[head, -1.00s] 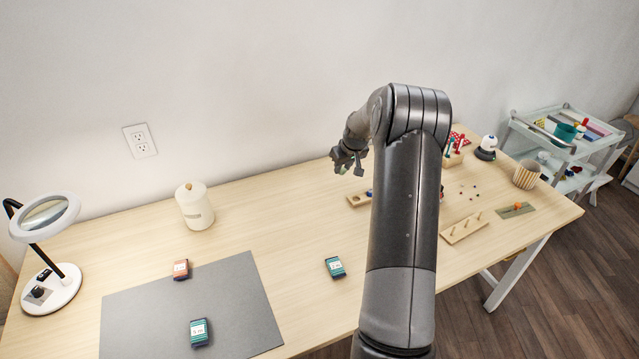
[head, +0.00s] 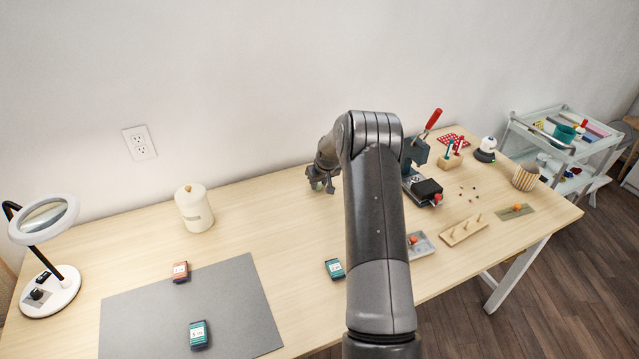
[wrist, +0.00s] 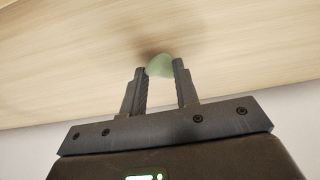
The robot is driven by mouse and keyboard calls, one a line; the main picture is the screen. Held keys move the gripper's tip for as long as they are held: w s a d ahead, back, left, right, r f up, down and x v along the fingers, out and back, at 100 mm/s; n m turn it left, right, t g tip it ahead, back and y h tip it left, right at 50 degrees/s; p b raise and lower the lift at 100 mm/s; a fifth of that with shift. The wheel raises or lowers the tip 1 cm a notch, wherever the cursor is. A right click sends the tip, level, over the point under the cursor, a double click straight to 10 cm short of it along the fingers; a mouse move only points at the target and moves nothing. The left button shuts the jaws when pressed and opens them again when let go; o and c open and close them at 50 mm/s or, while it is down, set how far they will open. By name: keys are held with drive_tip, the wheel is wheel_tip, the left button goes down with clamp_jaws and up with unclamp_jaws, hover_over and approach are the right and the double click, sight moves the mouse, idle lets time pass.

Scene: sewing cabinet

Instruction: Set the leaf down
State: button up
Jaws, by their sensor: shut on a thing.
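The leaf (wrist: 160,66) is a small pale green piece, held between the two fingertips of my gripper (wrist: 161,72) in the wrist view. My gripper is shut on it. In the head view my gripper (head: 320,184) is low over the back of the wooden table (head: 270,215), near the wall, left of my arm. Only a trace of green shows at its fingertips there. A dark shadow lies on the wood right by the leaf in the wrist view, so the leaf is close to the tabletop. I cannot tell whether it touches.
The wood around my gripper is bare. A white canister (head: 194,212) stands to the left, with a grey mat (head: 240,300) in front. A black press with a red handle (head: 433,119) stands right of my arm. A teal box (head: 334,268) lies near the front.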

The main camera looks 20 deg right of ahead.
drive_tip(key=shift+f, duration=0.1)
drive_tip(key=o, duration=0.9)
drive_tip(key=v, duration=1.1)
drive_tip(key=s+a+r, duration=0.8)
drive_tip(key=s+r, duration=0.1)
drive_tip(key=r, duration=0.2)
drive_tip(key=s+a+r, duration=0.8)
drive_tip(key=s+r, duration=0.1)
drive_tip(key=r, duration=0.1)
drive_tip(key=shift+t, duration=0.5)
drive_tip(key=s+a, duration=0.2)
drive_tip(key=s, duration=0.6)
drive_tip(key=s+a+r, duration=0.1)
drive_tip(key=s+a, duration=0.1)
drive_tip(key=s, duration=0.7)
drive_tip(key=s+a, duration=0.3)
drive_tip(key=s, duration=0.6)
drive_tip(key=shift+s+a+r, duration=0.1)
drive_tip(key=shift+r, duration=0.2)
